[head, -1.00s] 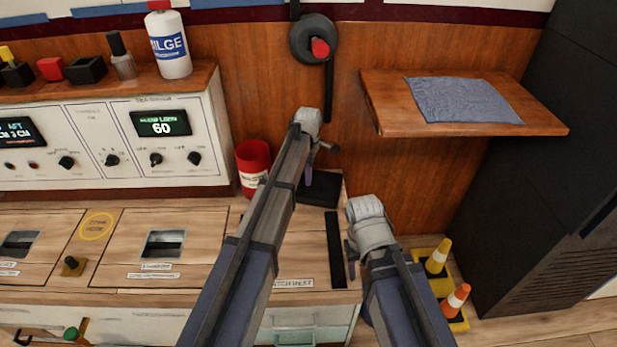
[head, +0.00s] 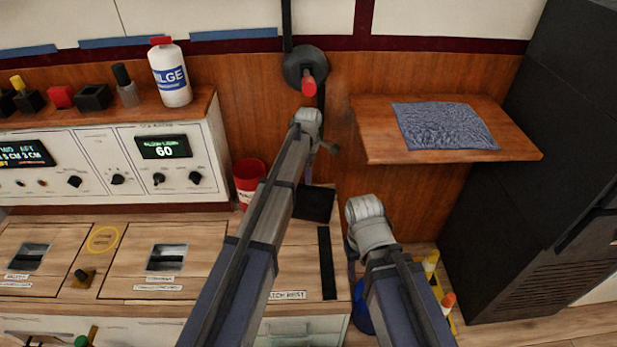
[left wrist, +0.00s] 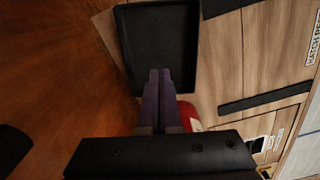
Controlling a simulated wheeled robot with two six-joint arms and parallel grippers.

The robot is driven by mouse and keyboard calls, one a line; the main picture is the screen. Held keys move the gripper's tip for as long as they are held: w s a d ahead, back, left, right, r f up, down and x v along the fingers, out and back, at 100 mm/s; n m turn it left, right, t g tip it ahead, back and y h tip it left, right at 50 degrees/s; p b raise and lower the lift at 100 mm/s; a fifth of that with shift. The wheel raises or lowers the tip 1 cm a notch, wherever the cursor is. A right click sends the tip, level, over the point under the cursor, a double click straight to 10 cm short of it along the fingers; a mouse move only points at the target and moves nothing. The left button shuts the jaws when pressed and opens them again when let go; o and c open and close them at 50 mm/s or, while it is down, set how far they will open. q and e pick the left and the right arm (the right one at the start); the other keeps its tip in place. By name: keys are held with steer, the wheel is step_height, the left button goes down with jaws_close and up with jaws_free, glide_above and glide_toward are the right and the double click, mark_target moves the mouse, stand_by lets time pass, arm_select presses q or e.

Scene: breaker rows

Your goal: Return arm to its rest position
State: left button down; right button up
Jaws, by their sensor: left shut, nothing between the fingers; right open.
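My left arm reaches up through the middle of the head view, and its left gripper (head: 309,172) points down, mostly hidden behind the arm. In the left wrist view the two dark purple fingers (left wrist: 160,85) are together with nothing between them. They are in front of a black tray (left wrist: 150,45) in that picture, apparently above it. The tray also shows in the head view (head: 318,205). My right arm is bent beside the counter's right end. Its right gripper (head: 351,252) shows only as a dark sliver beside the wrist; it is open, and the rest is hidden.
A wall switch with a red handle (head: 308,84) is just above my left wrist. A red bin (head: 247,180) stands left of that arm. A wooden shelf with a blue cloth (head: 440,126) juts out at right.

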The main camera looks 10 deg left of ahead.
arm_select(q)
steer(key=shift+r+p, duration=0.4)
steer(key=shift+r, duration=0.5)
arm_select(e)
steer(key=shift+r, duration=0.9)
arm_select(q)
steer(key=shift+s, duration=0.1)
steer(key=s+d+r+m+y, duration=0.1)
steer(key=s+d+m, duration=0.2)
steer(key=s+m, duration=1.05)
steer(key=s+d+m, duration=0.3)
steer(key=s+m, duration=0.5)
steer(key=s, duration=1)
step_height(320, 180, up, 27)
steer(key=p, duration=2.8)
steer(key=shift+w, duration=0.35)
arm_select(e)
step_height(320, 180, up, 28)
